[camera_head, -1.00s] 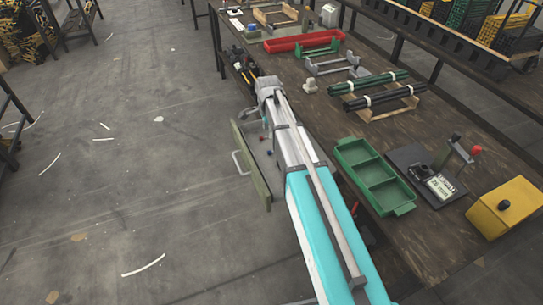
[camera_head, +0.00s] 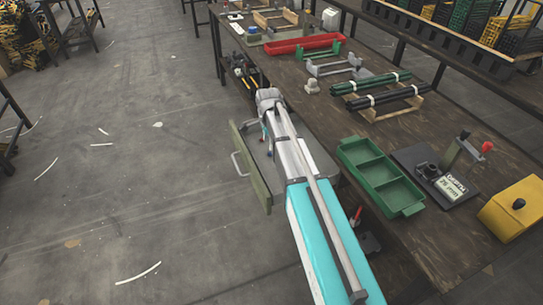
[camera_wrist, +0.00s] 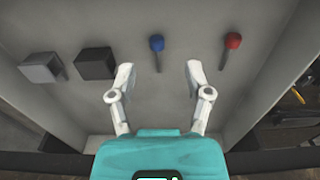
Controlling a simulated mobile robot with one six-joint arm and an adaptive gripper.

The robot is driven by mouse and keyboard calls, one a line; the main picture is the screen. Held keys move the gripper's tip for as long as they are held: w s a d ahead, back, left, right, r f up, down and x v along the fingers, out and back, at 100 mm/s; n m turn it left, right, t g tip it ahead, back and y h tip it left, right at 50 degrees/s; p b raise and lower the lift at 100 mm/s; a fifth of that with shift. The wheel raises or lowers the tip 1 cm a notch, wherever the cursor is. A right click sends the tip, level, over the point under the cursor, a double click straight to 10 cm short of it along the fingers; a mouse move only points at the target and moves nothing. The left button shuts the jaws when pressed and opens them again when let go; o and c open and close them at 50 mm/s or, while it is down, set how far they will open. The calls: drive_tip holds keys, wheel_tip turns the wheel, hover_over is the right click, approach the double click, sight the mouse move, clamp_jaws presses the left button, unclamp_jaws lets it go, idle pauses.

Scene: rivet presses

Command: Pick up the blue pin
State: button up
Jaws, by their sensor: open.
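In the wrist view the blue pin (camera_wrist: 157,45) has a round blue head and a thin grey shank, and it lies on the floor of an open drawer (camera_wrist: 110,20). My gripper (camera_wrist: 158,72) is open and empty. Its two white fingers point into the drawer, with the tip of the blue pin's shank near the gap between them and the blue head ahead of it. A red pin (camera_wrist: 233,42) lies to the right, outside the right finger. In the head view my arm hides much of the drawer (camera_head: 252,170), and a small blue spot shows beside my arm.
A light grey block (camera_wrist: 43,67) and a black block (camera_wrist: 96,64) lie in the drawer left of the gripper. Drawer walls are close on both sides. The workbench (camera_head: 400,135) to the right carries a green tray (camera_head: 378,175) and a yellow box (camera_head: 515,207).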

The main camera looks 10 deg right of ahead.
drive_tip(key=shift+f, duration=0.1)
drive_tip(key=shift+s+f+b, duration=0.15)
drive_tip(key=shift+f+b, duration=2.35)
drive_tip(key=shift+b, duration=0.15)
drive_tip(key=shift+d, duration=0.1)
drive_tip(key=c, duration=0.9)
